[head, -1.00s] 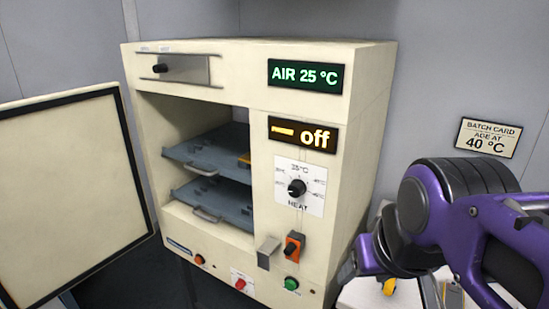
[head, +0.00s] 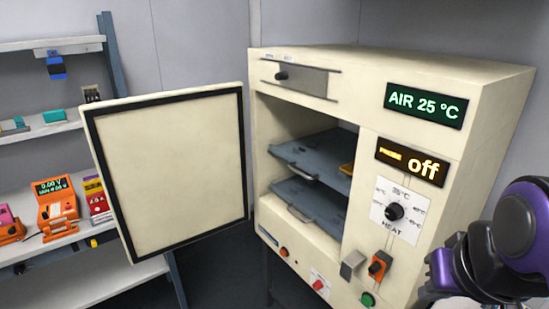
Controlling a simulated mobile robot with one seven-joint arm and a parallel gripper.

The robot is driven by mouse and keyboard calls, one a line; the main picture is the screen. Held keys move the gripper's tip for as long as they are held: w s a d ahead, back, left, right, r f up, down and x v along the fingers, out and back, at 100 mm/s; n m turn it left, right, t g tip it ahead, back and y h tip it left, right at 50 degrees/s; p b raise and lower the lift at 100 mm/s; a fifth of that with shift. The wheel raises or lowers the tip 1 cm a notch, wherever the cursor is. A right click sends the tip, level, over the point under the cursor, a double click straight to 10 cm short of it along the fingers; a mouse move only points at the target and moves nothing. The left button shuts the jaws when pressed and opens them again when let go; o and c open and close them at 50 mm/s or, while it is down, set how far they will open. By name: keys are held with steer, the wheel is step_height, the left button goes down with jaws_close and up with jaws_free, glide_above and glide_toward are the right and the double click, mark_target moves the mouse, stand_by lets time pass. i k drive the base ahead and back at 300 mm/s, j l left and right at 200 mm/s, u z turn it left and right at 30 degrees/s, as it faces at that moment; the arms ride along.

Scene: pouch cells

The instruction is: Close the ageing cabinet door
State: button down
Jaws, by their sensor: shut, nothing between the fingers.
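The ageing cabinet (head: 485,110) is a cream box with its front compartment open. Its door (head: 170,170), a cream panel with a black seal around the edge, stands wide open to the left, its inner face towards me. Two grey shelves (head: 318,160) with handles are inside the compartment, and something yellow lies on the upper one. A grey catch block (head: 352,264) is on the front, right of the opening. A purple and black part of my arm shows at the right edge, in front of the cabinet's right side. My gripper's fingers are not visible.
A shelf rack (head: 80,250) at the left holds an orange meter (head: 57,205), a red and yellow device (head: 97,198) and other small items. The cabinet's displays read AIR 25 °C (head: 425,105) and off (head: 412,160). Dark floor shows below the door.

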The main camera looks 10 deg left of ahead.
mark_target(172, 166)
steer(key=j, duration=0.45)
steer(key=i+j+u, duration=0.1)
steer(key=j, duration=0.4)
steer(key=i+j, duration=0.1)
steer(key=j, duration=0.35)
steer(key=i+j+u, duration=0.1)
steer(key=j, duration=0.4)
steer(key=i+j+u, duration=0.1)
steer(key=j, duration=0.35)
